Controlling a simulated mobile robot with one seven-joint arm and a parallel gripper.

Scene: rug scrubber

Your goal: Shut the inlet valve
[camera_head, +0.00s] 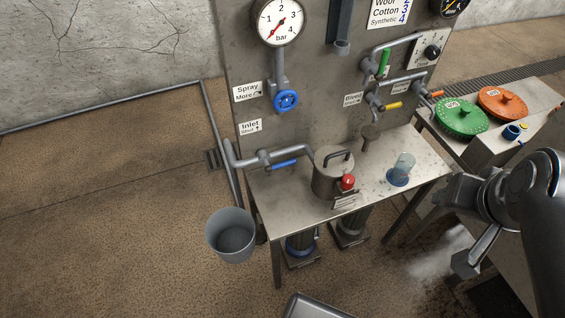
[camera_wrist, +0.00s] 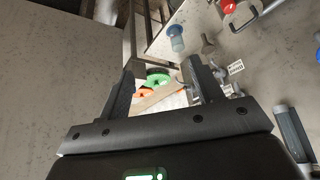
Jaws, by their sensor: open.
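The inlet valve sits on a grey pipe (camera_head: 263,157) low on the left of the panel. Its blue lever (camera_head: 284,165) points right, about level, along the pipe. A label (camera_head: 250,127) above it reads "Inlet" and "Shut" with an up arrow. My gripper (camera_wrist: 160,68) is open in the wrist view, with nothing seen held between its fingers. In the head view my arm is at the far right, well away from the lever. The blue lever does not show in the wrist view.
A lidded metal pot (camera_head: 332,172) with a red knob stands right of the lever, and a blue-based cup (camera_head: 400,169) beyond it. A grey bucket (camera_head: 231,236) is below left. A blue handwheel (camera_head: 286,100) is above. Green (camera_head: 461,118) and orange (camera_head: 502,102) discs lie right.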

